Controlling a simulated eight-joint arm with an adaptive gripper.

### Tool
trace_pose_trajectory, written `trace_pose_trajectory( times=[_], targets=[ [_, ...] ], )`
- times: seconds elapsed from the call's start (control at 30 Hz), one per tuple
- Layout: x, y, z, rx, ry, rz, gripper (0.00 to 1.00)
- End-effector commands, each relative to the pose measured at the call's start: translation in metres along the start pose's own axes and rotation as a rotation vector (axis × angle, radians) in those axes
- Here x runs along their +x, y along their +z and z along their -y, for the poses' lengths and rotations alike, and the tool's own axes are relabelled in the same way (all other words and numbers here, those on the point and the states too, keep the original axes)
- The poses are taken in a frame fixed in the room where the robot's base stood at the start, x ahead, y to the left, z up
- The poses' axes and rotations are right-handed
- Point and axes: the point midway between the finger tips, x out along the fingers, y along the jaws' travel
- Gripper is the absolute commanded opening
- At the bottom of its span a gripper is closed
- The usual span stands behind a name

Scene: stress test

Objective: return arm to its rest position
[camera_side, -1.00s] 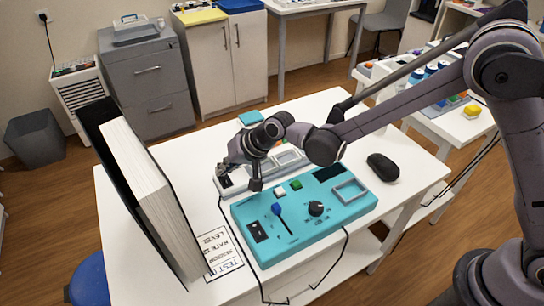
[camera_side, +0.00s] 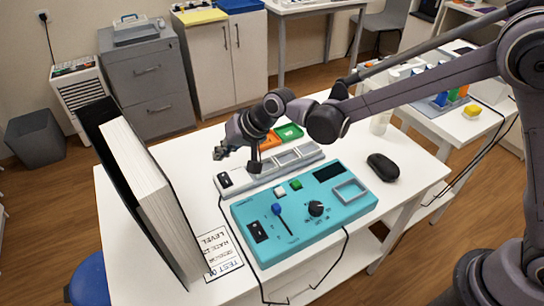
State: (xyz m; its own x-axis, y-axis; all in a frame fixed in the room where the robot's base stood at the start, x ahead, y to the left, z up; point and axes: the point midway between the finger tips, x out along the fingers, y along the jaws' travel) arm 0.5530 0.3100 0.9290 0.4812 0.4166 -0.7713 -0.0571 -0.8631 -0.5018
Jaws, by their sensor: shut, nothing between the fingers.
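My gripper (camera_side: 236,161) hangs above the left part of a pale grey tray strip on the white table. Its fingers are shut with nothing held between them, and it appears raised clear of the tray. My arm reaches in from the right side of the view, over the back of the table. The far side of the gripper is hidden by its own links.
The grey tray (camera_side: 297,157) lies behind a teal control box (camera_side: 322,225). A black mouse (camera_side: 383,167) is at right, a large binder (camera_side: 148,195) stands at left. Orange and green (camera_side: 289,132) pieces lie behind the tray. A side table (camera_side: 458,128) holds bottles.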

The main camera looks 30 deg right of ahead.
Motion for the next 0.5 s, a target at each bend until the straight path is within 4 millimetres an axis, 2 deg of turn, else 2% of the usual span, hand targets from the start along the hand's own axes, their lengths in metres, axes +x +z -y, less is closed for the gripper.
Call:
trace_pose_trajectory(
  times=[0.17,0.33,0.5],
  targets=[
    [-0.037,-0.012,-0.017,-0.023,0.029,-0.023,0.0],
    [-0.098,-0.022,-0.047,-0.071,0.08,-0.055,0.0],
    [-0.155,-0.02,-0.08,-0.118,0.135,-0.083,0.0]
  ],
)
